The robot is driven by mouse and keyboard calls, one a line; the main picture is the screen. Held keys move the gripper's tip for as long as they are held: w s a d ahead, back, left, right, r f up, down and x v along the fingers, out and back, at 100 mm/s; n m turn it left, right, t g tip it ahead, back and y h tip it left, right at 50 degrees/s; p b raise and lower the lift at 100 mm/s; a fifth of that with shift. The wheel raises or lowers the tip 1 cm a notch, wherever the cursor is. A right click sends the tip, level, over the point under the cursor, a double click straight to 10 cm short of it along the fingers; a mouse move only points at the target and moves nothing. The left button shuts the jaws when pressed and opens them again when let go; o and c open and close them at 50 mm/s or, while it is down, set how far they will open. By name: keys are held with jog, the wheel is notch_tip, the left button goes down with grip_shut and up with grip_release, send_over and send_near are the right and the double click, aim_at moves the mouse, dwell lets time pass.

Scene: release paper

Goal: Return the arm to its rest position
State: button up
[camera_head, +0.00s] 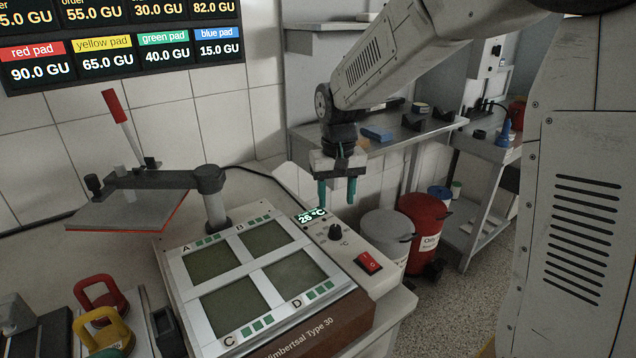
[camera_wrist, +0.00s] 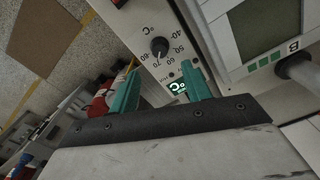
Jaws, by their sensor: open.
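My arm (camera_head: 400,58) reaches in from the upper right in the head view and bends down to my gripper (camera_head: 337,198). The gripper points downward with its two teal fingers apart and nothing between them. It is above the back of the machine's control panel, near the lit temperature display (camera_head: 311,216). In the wrist view my gripper (camera_wrist: 158,88) shows both teal fingers apart, with the panel's black knob (camera_wrist: 159,47) beyond them. The display (camera_wrist: 178,87) shows partly beside the right finger. I cannot tell the exact height above the panel.
The machine's plate (camera_head: 262,280) has several square pads. A raised press plate (camera_head: 128,209) with a red-tipped lever (camera_head: 115,108) stands at left. Coloured-handled weights (camera_head: 103,322) sit front left. A red bin (camera_head: 424,225) and grey bin (camera_head: 385,238) stand right, below a shelf (camera_head: 385,138).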

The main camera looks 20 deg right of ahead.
jog(key=s+d+r, duration=0.1)
jog(key=s+r, duration=0.1)
jog(key=s, duration=0.8)
jog(key=s+d+r+t, duration=0.1)
jog(key=s+r, duration=0.2)
jog(key=s, duration=0.7)
jog(key=s+d+r+n, duration=0.1)
jog(key=s+r, duration=0.1)
jog(key=s, duration=0.8)
jog(key=shift+d+r, duration=0.35)
jog(key=shift+r, duration=0.05)
